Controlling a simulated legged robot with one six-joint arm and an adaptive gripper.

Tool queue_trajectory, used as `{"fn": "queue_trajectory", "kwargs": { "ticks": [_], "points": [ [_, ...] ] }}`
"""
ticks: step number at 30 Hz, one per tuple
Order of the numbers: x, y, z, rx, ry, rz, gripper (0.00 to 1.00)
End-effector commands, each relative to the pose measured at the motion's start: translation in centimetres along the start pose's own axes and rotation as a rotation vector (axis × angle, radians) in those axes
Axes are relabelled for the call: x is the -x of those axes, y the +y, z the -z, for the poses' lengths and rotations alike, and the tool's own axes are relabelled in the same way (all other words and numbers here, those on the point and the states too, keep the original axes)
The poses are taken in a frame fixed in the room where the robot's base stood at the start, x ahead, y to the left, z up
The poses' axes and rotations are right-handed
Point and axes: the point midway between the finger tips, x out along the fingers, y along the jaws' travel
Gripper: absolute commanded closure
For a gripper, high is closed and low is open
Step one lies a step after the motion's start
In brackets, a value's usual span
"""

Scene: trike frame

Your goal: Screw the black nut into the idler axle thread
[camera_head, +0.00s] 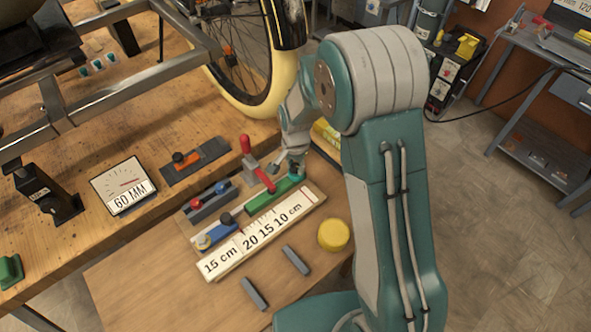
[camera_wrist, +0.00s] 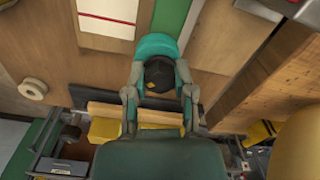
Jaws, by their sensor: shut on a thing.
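My gripper (camera_head: 293,164) reaches down to the far right end of the fixture board on the low table. In the wrist view my gripper (camera_wrist: 159,74) is shut on the black nut (camera_wrist: 158,76), a dark round piece between the fingertips. A rounded teal piece (camera_wrist: 154,46) lies right beside the nut, at the end of a green bar (camera_wrist: 172,18). I cannot tell whether the nut touches the teal piece. The nut is hidden by my fingers in the head view. I cannot make out the idler axle thread in either view.
A red-handled clamp (camera_head: 257,166) stands close left of my gripper. A white ruler (camera_head: 262,236) and a yellow round piece (camera_head: 333,235) lie nearer. The grey trike frame (camera_head: 95,105) and a yellow-tyred wheel (camera_head: 253,103) are at the upper left. A gauge card (camera_head: 123,186) lies on the bench.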

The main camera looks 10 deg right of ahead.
Motion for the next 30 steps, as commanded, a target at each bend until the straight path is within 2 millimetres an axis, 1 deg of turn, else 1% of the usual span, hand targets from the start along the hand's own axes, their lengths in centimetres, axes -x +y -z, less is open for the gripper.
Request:
{"fn": "queue_trajectory", "kwargs": {
  "ticks": [1,7,15,22,28,29,30],
  "points": [
    [-0.51,0.29,-0.43,-0.003,-0.011,-0.012,0.99],
    [-0.52,0.29,-0.42,-0.134,-0.010,-0.012,0.99],
    [-0.52,0.29,-0.42,-0.151,-0.010,-0.012,0.99],
    [-0.54,0.28,-0.42,-0.291,-0.009,-0.013,0.99],
    [-0.54,0.28,-0.42,-0.298,-0.009,-0.012,0.99],
    [-0.54,0.28,-0.42,-0.298,-0.009,-0.012,0.58],
    [-0.54,0.28,-0.42,-0.297,-0.009,-0.012,0.48]
  ]
}}
